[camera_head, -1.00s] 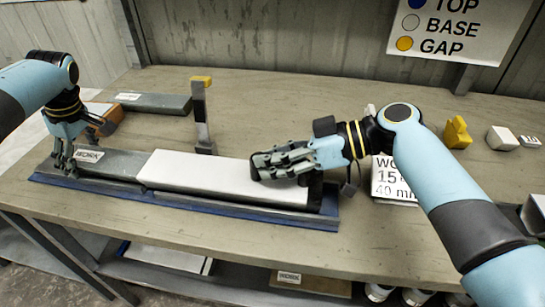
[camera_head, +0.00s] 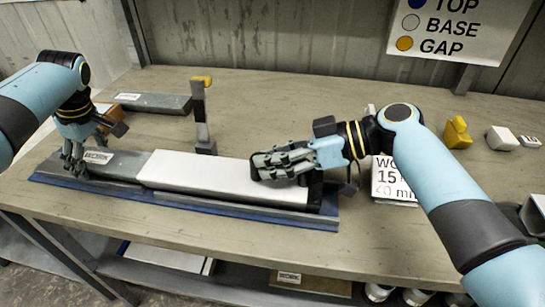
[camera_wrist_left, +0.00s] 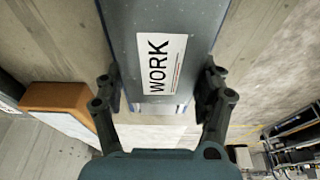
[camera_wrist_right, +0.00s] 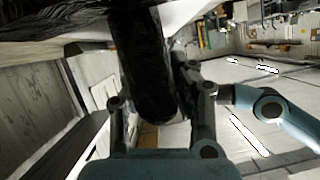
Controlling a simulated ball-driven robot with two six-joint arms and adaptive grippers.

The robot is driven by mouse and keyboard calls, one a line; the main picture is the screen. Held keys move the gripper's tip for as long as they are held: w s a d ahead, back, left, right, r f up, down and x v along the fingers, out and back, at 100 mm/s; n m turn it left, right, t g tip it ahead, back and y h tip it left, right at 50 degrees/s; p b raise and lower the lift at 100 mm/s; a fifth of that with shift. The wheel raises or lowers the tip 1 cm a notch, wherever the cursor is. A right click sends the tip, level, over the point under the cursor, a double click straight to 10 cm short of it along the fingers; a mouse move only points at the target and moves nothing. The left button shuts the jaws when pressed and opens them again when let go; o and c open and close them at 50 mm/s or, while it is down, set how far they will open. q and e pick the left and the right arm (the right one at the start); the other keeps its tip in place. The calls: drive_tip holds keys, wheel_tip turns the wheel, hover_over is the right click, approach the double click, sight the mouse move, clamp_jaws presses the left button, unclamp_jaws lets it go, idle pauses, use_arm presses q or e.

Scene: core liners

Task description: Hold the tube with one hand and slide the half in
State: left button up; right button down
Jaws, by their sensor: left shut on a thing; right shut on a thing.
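The white tube (camera_head: 205,171) lies lengthwise in a blue-edged cradle (camera_head: 205,206). The grey half (camera_head: 124,167), with a WORK label, sits at the tube's left end and meets its mouth; how far it reaches inside is hidden. My left gripper (camera_head: 74,158) is shut on the left end of the grey half. In the left wrist view the half (camera_wrist_left: 190,70) lies between the fingers (camera_wrist_left: 165,100). My right gripper (camera_head: 268,167) is shut at the tube's right part. In the right wrist view a dark rounded body (camera_wrist_right: 145,65) is between its fingers (camera_wrist_right: 160,100).
A grey bar (camera_head: 155,103) lies behind on the left, near an upright post with a yellow top (camera_head: 202,110). Yellow (camera_head: 457,132) and white (camera_head: 500,138) blocks stand at the right. A colour-key sign (camera_head: 455,25) hangs behind.

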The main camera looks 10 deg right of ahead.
sight(137, 164)
use_arm(q)
drive_tip(key=shift+s+d, duration=0.2)
drive_tip(key=shift+d, duration=0.4)
drive_tip(key=shift+s+d, duration=0.15)
drive_tip(key=shift+d, duration=0.45)
drive_tip(key=shift+s+d, duration=0.1)
drive_tip(key=shift+d, duration=0.25)
drive_tip(key=shift+s+d, duration=0.2)
drive_tip(key=shift+d, duration=0.35)
drive_tip(key=shift+s+d, duration=0.1)
drive_tip(key=shift+d, duration=0.25)
drive_tip(key=shift+s+d, duration=0.4)
drive_tip(key=shift+d, duration=0.75)
drive_tip(key=shift+s+d, duration=0.35)
drive_tip(key=shift+d, duration=0.8)
drive_tip(key=shift+s+d, duration=0.4)
drive_tip(key=shift+d, duration=0.75)
drive_tip(key=o, duration=1.2)
drive_tip(key=shift+c, duration=0.2)
drive_tip(key=shift+o, duration=0.2)
